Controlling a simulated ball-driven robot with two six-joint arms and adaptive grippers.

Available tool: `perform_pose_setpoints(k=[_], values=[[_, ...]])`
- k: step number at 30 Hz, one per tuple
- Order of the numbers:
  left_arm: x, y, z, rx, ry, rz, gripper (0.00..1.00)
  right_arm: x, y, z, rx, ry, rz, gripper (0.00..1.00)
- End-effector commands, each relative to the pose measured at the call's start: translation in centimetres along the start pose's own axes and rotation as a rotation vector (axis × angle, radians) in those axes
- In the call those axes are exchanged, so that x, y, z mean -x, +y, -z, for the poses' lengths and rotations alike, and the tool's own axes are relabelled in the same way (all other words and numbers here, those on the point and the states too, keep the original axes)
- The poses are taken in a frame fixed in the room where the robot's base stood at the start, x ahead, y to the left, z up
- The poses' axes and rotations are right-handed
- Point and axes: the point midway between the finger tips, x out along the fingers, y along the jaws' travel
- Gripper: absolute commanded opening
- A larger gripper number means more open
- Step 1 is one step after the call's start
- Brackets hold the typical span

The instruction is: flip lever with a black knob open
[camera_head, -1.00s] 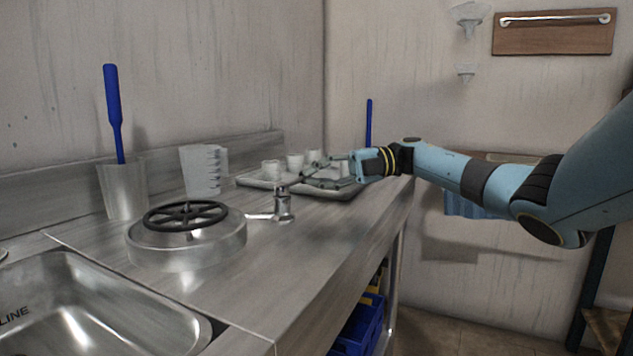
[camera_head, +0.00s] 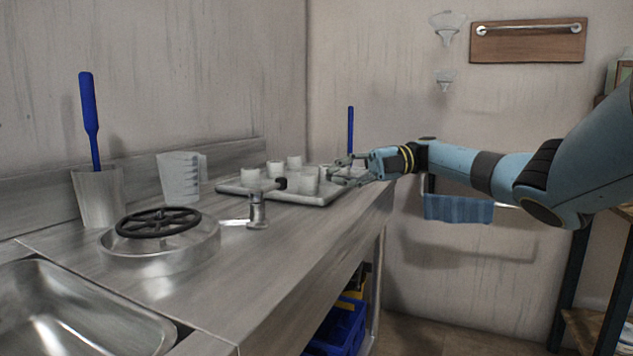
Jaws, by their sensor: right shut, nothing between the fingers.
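The lever's black knob (camera_head: 281,184) sticks out to the right at the top of a small metal valve post (camera_head: 257,210) on the steel counter. A thin metal pipe runs from the post to the round drum with a black handwheel (camera_head: 158,222). My right gripper (camera_head: 338,171) is shut and empty, to the right of the knob and apart from it, by the tray's right end. Its fingers point left. My left gripper is not in view.
A tray (camera_head: 310,200) with several white cups stands behind the lever. A measuring jug (camera_head: 180,177) and a metal pot with a blue-handled tool (camera_head: 98,196) stand at the left. A sink (camera_head: 75,310) is at front left. The front counter is clear.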

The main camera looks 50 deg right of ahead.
Motion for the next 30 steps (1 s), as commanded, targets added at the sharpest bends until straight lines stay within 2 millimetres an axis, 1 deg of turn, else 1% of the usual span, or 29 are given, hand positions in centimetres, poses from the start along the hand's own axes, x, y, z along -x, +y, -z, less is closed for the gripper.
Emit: perform_pose_setpoints(k=[1, 3, 6, 8, 11, 20, 30], values=[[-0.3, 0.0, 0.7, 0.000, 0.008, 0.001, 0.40, 0.9, -0.1, -0.2, 0.000, -0.004, 0.000, 0.00], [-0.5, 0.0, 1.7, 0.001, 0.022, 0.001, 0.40, 1.9, -0.1, -0.3, -0.001, -0.003, 0.000, 0.00], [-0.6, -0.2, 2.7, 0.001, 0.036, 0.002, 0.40, 2.8, 0.0, -0.3, 0.000, -0.002, 0.000, 0.00], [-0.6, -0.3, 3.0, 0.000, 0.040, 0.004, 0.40, 3.1, 0.0, -0.3, -0.001, -0.001, 0.000, 0.00], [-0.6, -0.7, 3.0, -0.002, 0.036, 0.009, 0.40, 3.4, 0.0, -0.3, 0.000, 0.000, 0.000, 0.00], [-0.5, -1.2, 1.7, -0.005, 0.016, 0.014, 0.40, 3.4, 0.1, -0.3, 0.000, 0.000, 0.000, 0.00], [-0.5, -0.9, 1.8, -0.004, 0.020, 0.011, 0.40, 3.4, 0.1, -0.3, 0.000, 0.000, 0.000, 0.00]])
